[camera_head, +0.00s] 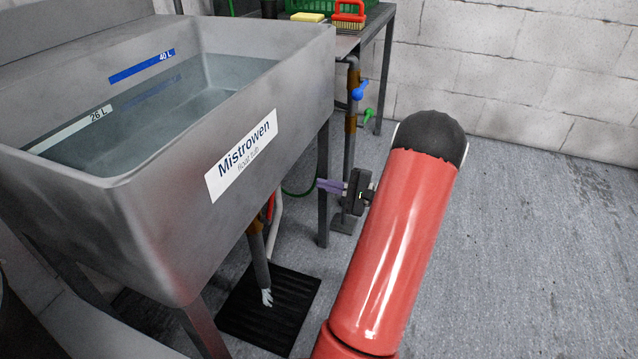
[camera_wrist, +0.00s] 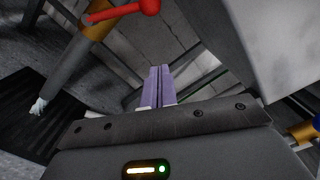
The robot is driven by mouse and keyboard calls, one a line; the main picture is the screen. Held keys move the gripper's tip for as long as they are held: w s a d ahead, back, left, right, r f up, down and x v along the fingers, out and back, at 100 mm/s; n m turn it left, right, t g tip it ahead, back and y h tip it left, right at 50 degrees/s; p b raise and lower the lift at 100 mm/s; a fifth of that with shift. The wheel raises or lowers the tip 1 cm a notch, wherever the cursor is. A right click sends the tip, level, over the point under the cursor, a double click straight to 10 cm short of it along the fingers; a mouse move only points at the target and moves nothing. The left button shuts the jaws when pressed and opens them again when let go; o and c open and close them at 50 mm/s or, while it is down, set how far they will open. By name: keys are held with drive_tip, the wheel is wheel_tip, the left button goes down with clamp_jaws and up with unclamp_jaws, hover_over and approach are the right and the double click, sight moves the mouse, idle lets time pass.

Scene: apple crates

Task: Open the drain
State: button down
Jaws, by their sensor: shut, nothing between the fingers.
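The grey metal tub (camera_head: 290,75) holds water, with its surface near the 26 L mark. In the wrist view, a brass valve (camera_wrist: 103,24) sits on the drain pipe (camera_wrist: 68,68). Its red lever (camera_wrist: 120,12) has a ball end and lies across the pipe. In the head view only a bit of the red lever (camera_head: 270,207) shows beside the tub's front wall. My gripper (camera_head: 320,185), with purple fingers, is shut and empty, to the right of the lever and apart from it.
A black ridged mat (camera_head: 240,318) lies below the outlet. Tub legs (camera_head: 323,195) stand close to my gripper. Behind, a pipe carries a blue handle (camera_head: 360,91) and a green handle (camera_head: 367,115). A side table (camera_head: 378,18) holds a brush and sponge. The floor at right is clear.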

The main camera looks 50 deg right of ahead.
drive_tip(key=w+a+r, duration=0.2)
drive_tip(key=w+a, duration=0.4)
drive_tip(key=shift+a, duration=0.35)
drive_tip(key=shift+s+a+b, duration=0.1)
drive_tip(key=shift+b, duration=0.2)
